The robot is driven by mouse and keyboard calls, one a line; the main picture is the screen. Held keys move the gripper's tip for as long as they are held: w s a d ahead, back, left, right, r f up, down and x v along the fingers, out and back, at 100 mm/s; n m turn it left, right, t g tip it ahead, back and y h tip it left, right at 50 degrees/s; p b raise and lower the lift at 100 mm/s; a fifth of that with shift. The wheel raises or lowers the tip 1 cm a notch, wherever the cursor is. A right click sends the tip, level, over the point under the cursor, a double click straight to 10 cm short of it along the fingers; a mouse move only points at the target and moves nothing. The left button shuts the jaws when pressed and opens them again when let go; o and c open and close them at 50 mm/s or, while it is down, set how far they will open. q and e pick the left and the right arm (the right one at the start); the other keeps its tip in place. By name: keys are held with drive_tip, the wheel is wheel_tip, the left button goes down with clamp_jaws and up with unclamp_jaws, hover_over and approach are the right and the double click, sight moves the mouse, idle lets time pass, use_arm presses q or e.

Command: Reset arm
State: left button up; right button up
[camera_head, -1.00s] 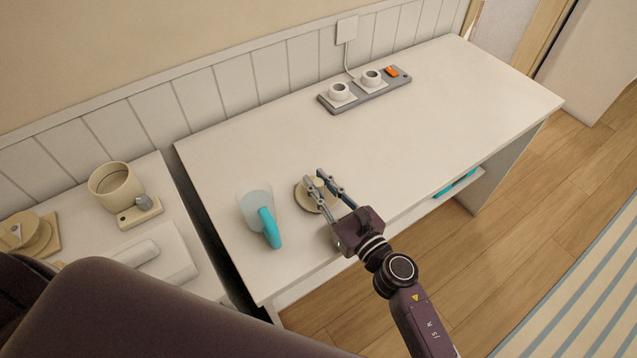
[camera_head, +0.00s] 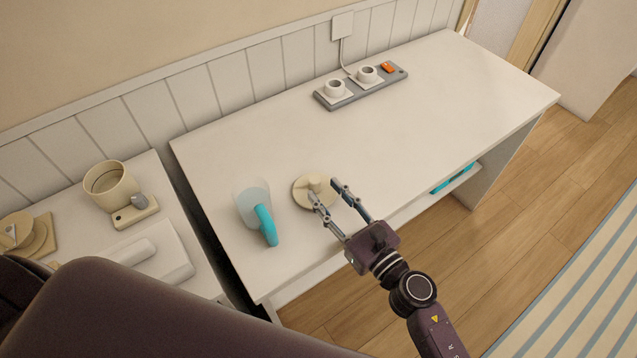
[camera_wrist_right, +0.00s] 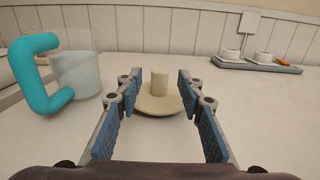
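My right gripper (camera_head: 325,195) is open and empty above the front part of the white table (camera_head: 420,115). A round beige lid with a knob (camera_head: 306,190) lies on the table just beyond its fingertips. In the right wrist view the lid (camera_wrist_right: 159,104) sits ahead, between the spread fingers (camera_wrist_right: 152,100) and apart from them. A clear pitcher with a turquoise handle (camera_head: 265,226) stands left of the lid; it also shows at the left of the right wrist view (camera_wrist_right: 42,75). My left gripper is not in view.
A grey power strip (camera_head: 360,88) with two white cups and an orange switch lies at the back. A lower white surface at left holds a beige pot (camera_head: 110,184) and a white object (camera_head: 150,250). Turquoise items (camera_head: 453,180) show on a shelf below.

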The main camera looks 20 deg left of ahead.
drive_tip(key=shift+v, duration=1.15)
